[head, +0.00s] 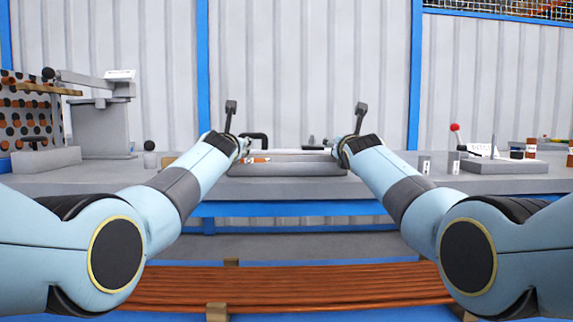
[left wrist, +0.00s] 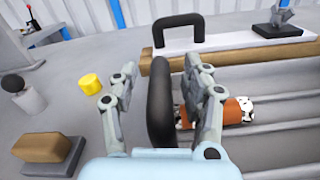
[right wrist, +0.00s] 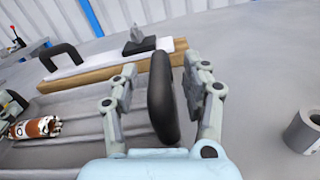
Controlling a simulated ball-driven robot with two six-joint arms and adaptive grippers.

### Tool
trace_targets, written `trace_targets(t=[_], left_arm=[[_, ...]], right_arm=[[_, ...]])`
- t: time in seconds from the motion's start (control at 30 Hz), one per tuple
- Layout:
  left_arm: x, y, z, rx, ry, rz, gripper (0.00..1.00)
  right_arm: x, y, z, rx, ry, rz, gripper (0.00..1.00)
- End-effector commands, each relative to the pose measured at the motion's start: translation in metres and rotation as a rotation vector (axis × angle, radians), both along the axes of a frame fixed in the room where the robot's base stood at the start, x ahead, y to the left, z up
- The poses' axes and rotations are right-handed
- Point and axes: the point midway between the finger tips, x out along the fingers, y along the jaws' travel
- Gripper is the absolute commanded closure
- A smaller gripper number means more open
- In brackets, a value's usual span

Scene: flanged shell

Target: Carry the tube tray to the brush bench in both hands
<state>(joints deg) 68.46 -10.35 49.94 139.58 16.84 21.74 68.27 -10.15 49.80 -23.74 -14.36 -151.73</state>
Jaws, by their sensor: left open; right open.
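The tube tray (head: 287,170) is a grey ribbed tray on the grey bench in the head view, with an upright black handle at each end. One orange-brown tube with white ends (left wrist: 238,110) lies in it; it also shows in the right wrist view (right wrist: 36,127). My left gripper (left wrist: 161,66) is open, with its fingers on either side of the tray's left handle (left wrist: 160,108). My right gripper (right wrist: 160,66) is open around the right handle (right wrist: 162,98). I cannot tell whether any finger touches a handle. The arms partly hide the tray's ends in the head view.
Behind the tray lies a wood-edged, white-topped board (left wrist: 225,42) with a black handle. A yellow cylinder (left wrist: 91,83) and a wooden block (left wrist: 43,147) stand left of the tray. A grey cylinder (right wrist: 303,132) stands right. Brown slats (head: 290,285) lie below the bench.

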Motion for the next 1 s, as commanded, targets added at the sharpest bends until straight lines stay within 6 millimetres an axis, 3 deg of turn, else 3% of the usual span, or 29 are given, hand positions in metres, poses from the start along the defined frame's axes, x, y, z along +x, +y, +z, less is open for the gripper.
trace_targets(t=[0.33, 0.7, 1.0], left_arm=[[0.0019, 0.0, 0.0002, 0.0, -0.001, -0.001, 0.52], [0.0018, -0.0001, 0.0002, 0.0, -0.001, -0.001, 1.0], [0.0017, -0.0003, 0.0001, 0.0, 0.0, -0.001, 1.0]], right_arm=[[0.0019, -0.0001, 0.0002, 0.001, -0.001, 0.001, 0.52], [0.0018, -0.0001, 0.0001, 0.001, 0.0, 0.0, 1.0], [0.0018, -0.0001, 0.0001, 0.001, 0.0, 0.0, 1.0]])
